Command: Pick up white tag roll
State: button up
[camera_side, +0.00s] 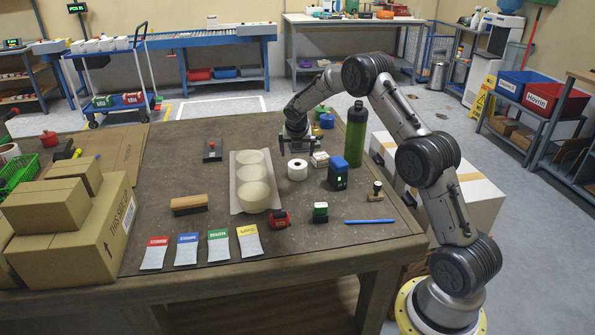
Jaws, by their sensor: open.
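The white tag roll (297,170) stands on the brown table right of the middle, just right of a tray with round pieces. It looks like a short white cylinder with a dark hole in its top. My gripper (296,153) hangs above the roll and slightly behind it, pointing down. Its jaws are open, with nothing visible between them. The fingertips are small here, so I cannot tell their exact height above the roll.
The pale tray (238,205) holds three round pieces. A small box (319,159), a blue device (338,172) and a tall green bottle (355,135) stand close on the right. A red tape measure (279,219) and stamp (320,212) lie nearer. Cardboard boxes (110,230) fill the left.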

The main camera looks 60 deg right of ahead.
aim_at(297, 165)
jog(key=x, duration=0.8)
jog(key=shift+s+a+f, duration=0.2)
jog(key=shift+s+a, duration=0.05)
jog(key=shift+s, duration=0.05)
jog(key=shift+w+d+f, duration=0.2)
jog(key=shift+d+f, duration=0.05)
jog(key=shift+f, duration=0.2)
jog(key=c, duration=1)
jog(key=shift+c, duration=0.8)
jog(key=shift+r, duration=0.1)
